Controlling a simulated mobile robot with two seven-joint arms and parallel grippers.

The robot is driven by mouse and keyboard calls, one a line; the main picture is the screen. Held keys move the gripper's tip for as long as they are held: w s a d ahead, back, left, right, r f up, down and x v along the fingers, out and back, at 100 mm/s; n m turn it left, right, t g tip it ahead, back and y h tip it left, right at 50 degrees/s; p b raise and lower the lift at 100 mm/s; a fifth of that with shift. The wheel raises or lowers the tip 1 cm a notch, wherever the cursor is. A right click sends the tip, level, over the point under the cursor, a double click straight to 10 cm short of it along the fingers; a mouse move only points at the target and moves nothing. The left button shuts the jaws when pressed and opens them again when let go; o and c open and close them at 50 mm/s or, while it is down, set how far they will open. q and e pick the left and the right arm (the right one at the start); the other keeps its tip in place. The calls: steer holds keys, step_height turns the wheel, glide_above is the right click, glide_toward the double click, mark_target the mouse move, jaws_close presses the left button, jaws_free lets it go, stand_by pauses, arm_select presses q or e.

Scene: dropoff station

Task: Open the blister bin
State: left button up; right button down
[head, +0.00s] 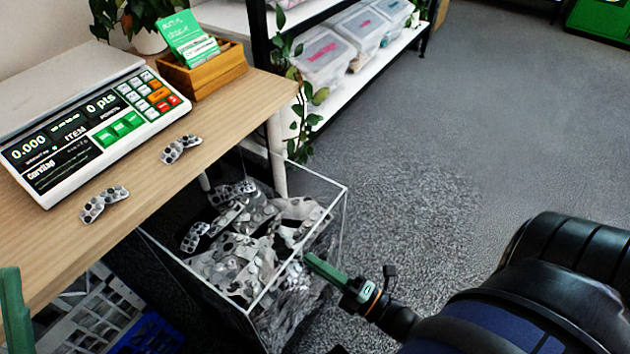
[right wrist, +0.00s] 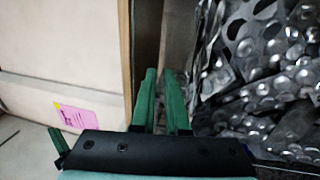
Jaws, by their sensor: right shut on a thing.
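The blister bin (head: 341,200) is a clear-walled, open-topped box with a pale rim, standing partly under the wooden table. It is full of silver blister packs (head: 240,262), which also show in the right wrist view (right wrist: 265,75). My right gripper (head: 309,258) is at the bin's right side, its green fingers shut on the bin's edge. In the right wrist view its fingers (right wrist: 162,75) show a narrow gap, and the clear wall between them is hard to make out. A green finger of my left gripper (head: 14,312) shows at the left edge; its other finger is hidden.
The wooden table (head: 225,125) carries a scale (head: 90,135), two loose blister packs (head: 180,149) and a wooden card box (head: 205,72). A shelf with lidded tubs (head: 330,45) stands behind. Crates (head: 95,310) sit under the table. The grey floor at right is clear.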

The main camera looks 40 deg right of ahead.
steer(key=c, duration=1.2)
jaws_free()
steer(key=v, duration=1.2)
steer(key=shift+s, duration=0.35)
steer(key=shift+w, duration=0.1)
